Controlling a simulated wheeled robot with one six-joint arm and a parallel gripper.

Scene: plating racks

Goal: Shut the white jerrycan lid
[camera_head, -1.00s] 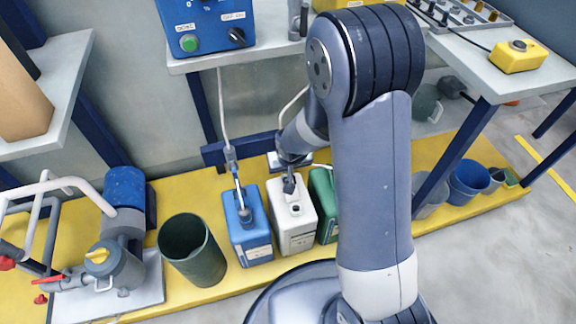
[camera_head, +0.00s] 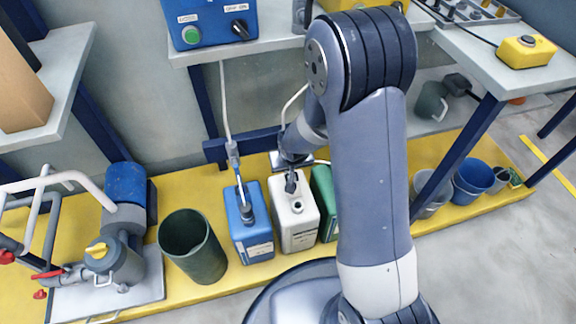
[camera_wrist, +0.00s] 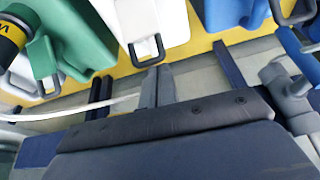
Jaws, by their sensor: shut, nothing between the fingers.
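The white jerrycan (camera_head: 297,232) stands upright on the yellow platform, between a blue jerrycan (camera_head: 251,240) and a green jerrycan (camera_head: 324,196). A small dark round opening (camera_head: 297,207) shows on its top; I cannot make out the lid's position clearly. In the wrist view the white jerrycan (camera_wrist: 150,18) has a dark loop (camera_wrist: 147,50) at its edge. My gripper (camera_head: 291,186) is over the back of its top; it also shows in the wrist view (camera_wrist: 157,80), with its fingers together and empty, close to the loop. Whether it touches anything is unclear.
A hose with a nozzle runs down to the blue jerrycan. A dark green bin (camera_head: 192,247) stands to its left, beside a pump (camera_head: 118,255). Buckets (camera_head: 470,180) stand at right. A bench with a blue control box (camera_head: 210,22) overhangs behind.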

